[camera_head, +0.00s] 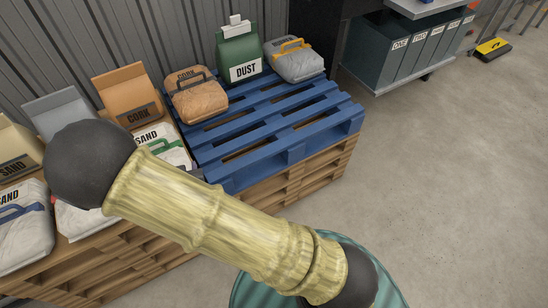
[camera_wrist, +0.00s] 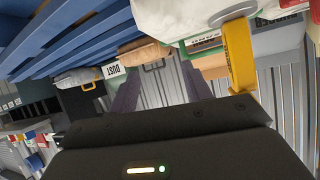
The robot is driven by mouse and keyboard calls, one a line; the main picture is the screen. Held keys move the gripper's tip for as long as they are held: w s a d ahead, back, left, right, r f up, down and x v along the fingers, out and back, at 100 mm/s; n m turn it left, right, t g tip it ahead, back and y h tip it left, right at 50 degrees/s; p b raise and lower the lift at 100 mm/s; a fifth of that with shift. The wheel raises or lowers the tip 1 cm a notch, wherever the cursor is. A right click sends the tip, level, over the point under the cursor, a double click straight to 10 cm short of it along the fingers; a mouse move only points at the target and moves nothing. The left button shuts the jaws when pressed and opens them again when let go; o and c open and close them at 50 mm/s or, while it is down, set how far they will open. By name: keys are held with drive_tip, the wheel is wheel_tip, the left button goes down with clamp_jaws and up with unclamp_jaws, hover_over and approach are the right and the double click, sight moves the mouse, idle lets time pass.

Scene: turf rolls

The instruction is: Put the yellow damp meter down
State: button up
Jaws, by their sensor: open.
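My gripper (camera_wrist: 158,82) shows in the wrist view with its two dark fingers apart. I see nothing held between them, only the grey ribbed wall and bags beyond. In the head view the gripper is hidden behind my own arm. I cannot clearly pick out the yellow damp meter. A small yellow and black object (camera_head: 493,48) lies on the floor at the far right of the head view, too small to identify. A yellow strip (camera_wrist: 239,55) hangs beside a white bag, right of the fingers in the wrist view. I cannot tell what it is.
A blue pallet (camera_head: 225,136) on wooden pallets bears a green DUST bag (camera_head: 239,55), a brown bag (camera_head: 196,98) and a grey bag (camera_head: 294,62). CORK and SAND bags crowd the left. Labelled bins (camera_head: 400,48) stand at the back right. The concrete floor at right is clear.

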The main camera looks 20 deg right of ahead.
drive_tip(key=s+d+r+g, duration=0.3)
drive_tip(key=s+d+r, duration=0.1)
drive_tip(key=d, duration=0.4)
drive_tip(key=s+d+r+g, duration=0.3)
drive_tip(key=s+d+r, duration=0.1)
drive_tip(key=d, duration=0.5)
drive_tip(key=s+d+r+g, duration=0.3)
drive_tip(key=s+d+r, duration=0.1)
drive_tip(key=d, duration=0.4)
drive_tip(key=shift+s+d+g, duration=0.25)
drive_tip(key=shift+s+g, duration=0.15)
drive_tip(key=shift+s, duration=0.25)
drive_tip(key=shift+r, duration=0.15)
drive_tip(key=w+p+v, duration=0.3)
drive_tip(key=p+v, duration=1)
drive_tip(key=w+a+r+p+v, duration=0.1)
drive_tip(key=w+p+v, duration=0.1)
drive_tip(key=p+v, duration=1.1)
drive_tip(key=shift+w+r+p, duration=0.2)
drive_tip(key=shift+w+p, duration=0.25)
drive_tip(key=shift+w, duration=0.05)
drive_tip(key=shift+s+d, duration=0.1)
drive_tip(key=shift+s, duration=0.05)
